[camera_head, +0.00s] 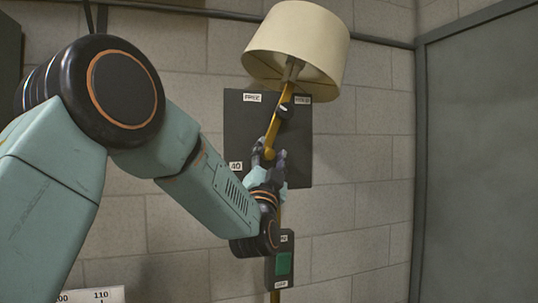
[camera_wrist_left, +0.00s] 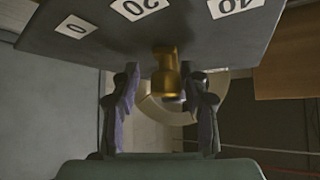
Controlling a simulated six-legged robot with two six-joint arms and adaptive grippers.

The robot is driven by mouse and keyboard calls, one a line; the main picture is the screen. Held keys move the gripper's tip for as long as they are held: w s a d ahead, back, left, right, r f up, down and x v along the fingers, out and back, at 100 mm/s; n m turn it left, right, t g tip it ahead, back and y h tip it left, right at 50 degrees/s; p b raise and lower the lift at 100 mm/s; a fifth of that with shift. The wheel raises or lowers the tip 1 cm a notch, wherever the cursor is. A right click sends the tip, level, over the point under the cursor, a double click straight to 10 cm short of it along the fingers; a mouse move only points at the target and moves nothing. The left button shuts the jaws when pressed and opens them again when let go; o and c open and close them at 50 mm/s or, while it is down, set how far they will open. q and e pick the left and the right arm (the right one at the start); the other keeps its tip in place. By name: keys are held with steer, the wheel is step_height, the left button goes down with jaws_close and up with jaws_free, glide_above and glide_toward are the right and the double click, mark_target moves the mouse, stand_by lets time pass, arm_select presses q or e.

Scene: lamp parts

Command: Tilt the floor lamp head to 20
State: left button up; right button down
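The floor lamp has a cream shade (camera_head: 298,42), tilted, on a brass arm (camera_head: 281,118) with a dark knob (camera_head: 285,110). A dark angle plate (camera_head: 240,115) stands behind the arm; a "40" label is readable at its lower left. My left gripper (camera_head: 270,165) is at the lower end of the brass arm. In the left wrist view, my left gripper's fingers (camera_wrist_left: 162,100) are apart. The brass piece (camera_wrist_left: 165,75) shows between them, with a visible gap on the left. The plate there (camera_wrist_left: 190,35) shows 0, 20 and 40 labels. My right gripper is not in view.
A dark box with a green button (camera_head: 284,263) is on the lamp pole below my left wrist. A block wall (camera_head: 350,220) lies behind, with a grey panel (camera_head: 480,150) at the right. A white scale strip (camera_head: 90,295) shows at the bottom left.

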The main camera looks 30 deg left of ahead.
arm_select(q)
steer(key=shift+a, duration=0.1)
steer(key=shift+s+f, duration=0.1)
steer(key=shift+s, duration=0.05)
steer(key=shift+s+f, duration=0.2)
steer(key=shift+s, duration=0.05)
steer(key=v, duration=1.1)
steer(key=shift+d, duration=0.25)
steer(key=shift+s+a, duration=0.1)
